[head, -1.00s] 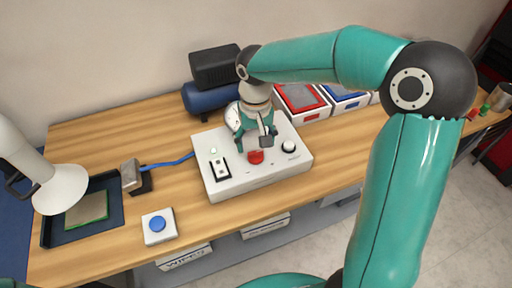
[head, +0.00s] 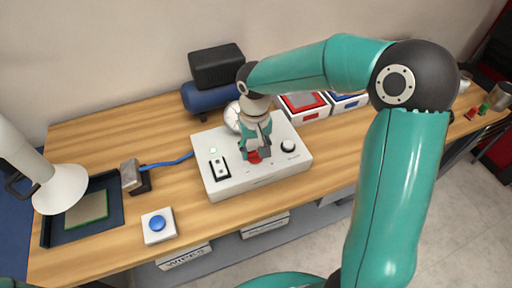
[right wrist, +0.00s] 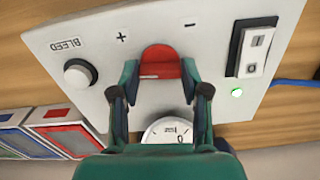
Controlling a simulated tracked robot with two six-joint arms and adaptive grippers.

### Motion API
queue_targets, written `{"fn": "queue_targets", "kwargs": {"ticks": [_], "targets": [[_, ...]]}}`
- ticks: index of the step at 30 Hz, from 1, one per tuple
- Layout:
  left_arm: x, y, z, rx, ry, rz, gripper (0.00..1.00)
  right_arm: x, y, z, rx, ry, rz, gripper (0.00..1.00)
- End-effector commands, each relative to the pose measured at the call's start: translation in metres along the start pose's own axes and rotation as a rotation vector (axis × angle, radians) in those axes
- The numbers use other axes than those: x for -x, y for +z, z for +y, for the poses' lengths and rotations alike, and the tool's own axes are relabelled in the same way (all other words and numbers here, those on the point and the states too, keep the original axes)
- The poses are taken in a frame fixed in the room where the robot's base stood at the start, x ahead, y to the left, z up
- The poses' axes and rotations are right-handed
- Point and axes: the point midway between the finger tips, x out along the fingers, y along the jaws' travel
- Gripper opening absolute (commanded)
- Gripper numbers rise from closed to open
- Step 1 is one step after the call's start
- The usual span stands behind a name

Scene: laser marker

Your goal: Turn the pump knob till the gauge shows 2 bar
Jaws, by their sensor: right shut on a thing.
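The white pump box (head: 235,183) stands on the wooden table. Its red knob (head: 254,158) is on the top face, between plus and minus marks in the right wrist view, where the knob (right wrist: 160,62) shows between my fingers. My right gripper (head: 257,150) reaches down from above and is shut on the knob; its fingers (right wrist: 160,72) sit on both sides of it. The round white gauge (head: 232,115) is behind my gripper, partly hidden. In the right wrist view the gauge (right wrist: 167,131) is cut off by my gripper, and its needle reading cannot be told. My left gripper is not in view.
The box also carries a rocker switch (right wrist: 251,50), a lit green lamp (right wrist: 237,93) and a round BLEED knob (right wrist: 80,74). A blue-button box (head: 158,226), dark tray (head: 57,233) and lamp (head: 58,187) stand left. Red and blue bins (head: 305,117) stand behind right.

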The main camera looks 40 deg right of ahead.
Motion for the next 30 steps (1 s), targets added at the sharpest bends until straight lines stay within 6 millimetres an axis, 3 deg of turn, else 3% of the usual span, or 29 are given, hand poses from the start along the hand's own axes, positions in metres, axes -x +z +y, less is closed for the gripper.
{"fn": "queue_targets", "kwargs": {"ticks": [12,21,22,26,30], "targets": [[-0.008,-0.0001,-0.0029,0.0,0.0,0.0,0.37,-0.0008,0.0001,0.0,0.265,0.0,-0.001,0.11],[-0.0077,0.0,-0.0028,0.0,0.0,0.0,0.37,-0.0002,0.0002,0.0001,0.284,0.0,-0.001,0.11],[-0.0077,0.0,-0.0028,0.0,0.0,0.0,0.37,-0.0002,0.0002,0.0001,0.284,0.0,-0.001,0.49],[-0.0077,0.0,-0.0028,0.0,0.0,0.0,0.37,-0.0001,0.0002,0.0002,0.283,0.0,-0.001,0.71],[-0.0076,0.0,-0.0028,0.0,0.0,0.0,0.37,-0.0001,0.0002,0.0004,0.282,0.0,0.0,0.71]]}}
